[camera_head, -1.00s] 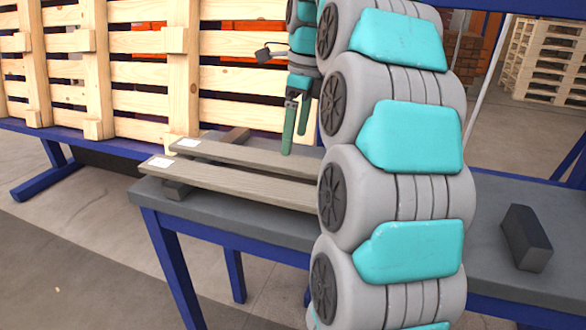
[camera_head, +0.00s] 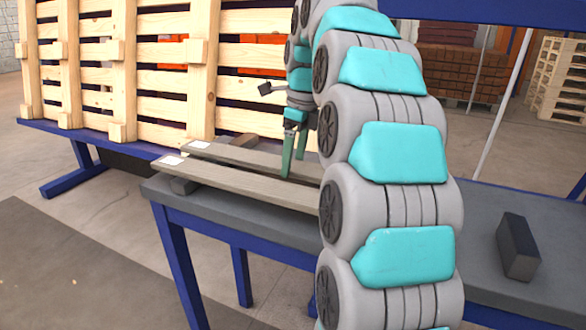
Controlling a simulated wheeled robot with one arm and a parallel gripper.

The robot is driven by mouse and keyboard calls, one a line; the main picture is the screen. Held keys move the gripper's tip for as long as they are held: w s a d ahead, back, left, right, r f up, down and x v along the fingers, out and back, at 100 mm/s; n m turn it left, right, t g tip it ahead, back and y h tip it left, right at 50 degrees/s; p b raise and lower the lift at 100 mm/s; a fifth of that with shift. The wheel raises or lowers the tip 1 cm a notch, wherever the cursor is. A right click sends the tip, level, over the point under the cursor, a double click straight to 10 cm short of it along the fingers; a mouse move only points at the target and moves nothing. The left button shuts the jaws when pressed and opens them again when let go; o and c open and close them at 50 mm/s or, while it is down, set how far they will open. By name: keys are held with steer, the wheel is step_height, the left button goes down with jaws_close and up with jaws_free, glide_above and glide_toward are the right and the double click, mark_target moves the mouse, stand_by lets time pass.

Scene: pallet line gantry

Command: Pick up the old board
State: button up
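Two weathered grey-brown boards lie side by side on the grey bench, each with a white label at its left end. The front board (camera_head: 235,185) rests on a dark block at its left end, and the rear board (camera_head: 235,155) lies just behind it. My gripper (camera_head: 292,168) points down with its green fingers at the boards. The fingers are apart with a gap between them, and the nearer fingertip overlaps the front board's rear edge in view. I cannot tell whether it touches. My arm hides the right ends of both boards.
The grey bench (camera_head: 215,207) has blue legs. A dark block (camera_head: 518,246) sits on its right part. A large wooden pallet (camera_head: 120,70) stands upright behind on a blue frame. Stacked pallets (camera_head: 562,80) and brown stacks (camera_head: 455,72) stand at the back right.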

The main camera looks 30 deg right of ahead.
mark_target(294, 165)
steer(key=c, duration=1.2)
steer(key=shift+o, duration=0.2)
steer(key=shift+r, duration=0.1)
steer(key=shift+w+r+p, duration=0.1)
steer(key=shift+r+p, duration=0.4)
steer(key=shift+r, duration=1.2)
steer(key=s, duration=0.5)
steer(key=s+d+r+b, duration=0.1)
steer(key=s, duration=0.4)
steer(key=s+b, duration=0.1)
steer(key=s, duration=0.5)
steer(key=shift+d+r, duration=0.2)
steer(key=shift+d, duration=0.1)
